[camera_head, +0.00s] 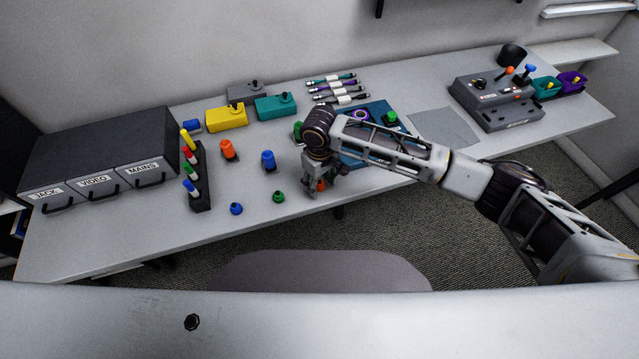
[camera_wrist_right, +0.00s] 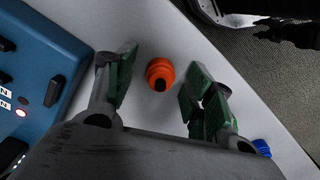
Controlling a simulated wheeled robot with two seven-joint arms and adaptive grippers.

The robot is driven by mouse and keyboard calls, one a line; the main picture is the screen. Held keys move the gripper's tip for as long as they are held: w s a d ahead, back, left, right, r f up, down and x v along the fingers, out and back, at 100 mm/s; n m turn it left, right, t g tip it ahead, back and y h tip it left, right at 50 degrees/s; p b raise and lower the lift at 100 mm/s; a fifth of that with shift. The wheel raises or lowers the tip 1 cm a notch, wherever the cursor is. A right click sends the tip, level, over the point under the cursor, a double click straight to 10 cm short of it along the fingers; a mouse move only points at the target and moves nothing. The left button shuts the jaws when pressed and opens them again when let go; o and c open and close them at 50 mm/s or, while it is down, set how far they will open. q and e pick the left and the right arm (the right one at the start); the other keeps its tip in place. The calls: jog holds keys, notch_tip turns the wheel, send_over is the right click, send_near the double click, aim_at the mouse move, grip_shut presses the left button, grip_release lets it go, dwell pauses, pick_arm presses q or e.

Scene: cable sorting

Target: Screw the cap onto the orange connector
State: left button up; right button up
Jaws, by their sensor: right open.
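The orange connector (camera_head: 229,150) stands upright on the table, right of the black rack. A small orange cap (camera_head: 320,185) is low beside my right gripper (camera_head: 313,188), partly hidden by it. In the right wrist view, the orange cap (camera_wrist_right: 160,72) is on the white table with a dark opening showing. It lies between the two spread green-padded fingers, with gaps on both sides. My right gripper (camera_wrist_right: 162,90) is open and empty. My left gripper is not in view.
A blue connector (camera_head: 268,161), a blue cap (camera_head: 236,208) and a green cap (camera_head: 278,196) are nearby. The black rack (camera_head: 200,190) holds several coloured pieces. A blue panel (camera_wrist_right: 35,70) lies close to the gripper. The table's front edge is near the caps.

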jog(key=shift+c, duration=0.4)
jog(key=c, duration=0.7)
jog(key=shift+r, duration=0.1)
jog(key=shift+r, duration=4.95)
jog(key=shift+c, duration=0.2)
